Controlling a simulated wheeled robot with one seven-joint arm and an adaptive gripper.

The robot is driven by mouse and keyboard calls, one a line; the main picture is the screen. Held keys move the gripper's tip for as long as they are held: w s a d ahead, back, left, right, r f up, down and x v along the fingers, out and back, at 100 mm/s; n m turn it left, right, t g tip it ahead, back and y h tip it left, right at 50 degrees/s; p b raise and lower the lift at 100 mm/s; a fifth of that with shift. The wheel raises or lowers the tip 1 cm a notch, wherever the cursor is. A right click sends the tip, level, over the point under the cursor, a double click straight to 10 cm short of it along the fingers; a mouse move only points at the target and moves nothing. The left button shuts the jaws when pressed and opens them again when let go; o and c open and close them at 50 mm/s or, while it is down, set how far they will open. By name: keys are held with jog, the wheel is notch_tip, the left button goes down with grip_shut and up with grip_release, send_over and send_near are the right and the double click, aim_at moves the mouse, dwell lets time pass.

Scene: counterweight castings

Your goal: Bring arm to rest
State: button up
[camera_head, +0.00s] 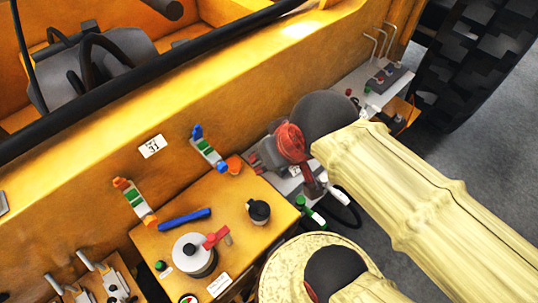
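My arm, in a cream fabric sleeve, reaches in from the lower right toward the machine's side. Beyond the sleeve's end are a dark grey rounded part (325,114) and a red corded bundle (291,142) beside grey metal pieces. I cannot tell which of these belong to my gripper. No fingers or fingertips can be made out, and no held thing can be seen. More of my sleeved body, with a dark round cap, shows at the bottom middle.
A yellow machine wall (185,100) runs diagonally behind. An orange panel (222,205) in front carries a blue bar (185,219), a black knob (258,211) and a silver round fitting with red handle (195,254). A large tyre (478,60) stands upper right; grey floor (500,165) is clear beside it.

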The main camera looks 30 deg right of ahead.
jog(key=shift+f, duration=0.1)
notch_tip(320, 180, down, 9)
jog(key=b, duration=0.8)
jog(key=shift+r+b, duration=0.2)
jog(key=shift+b, duration=0.2)
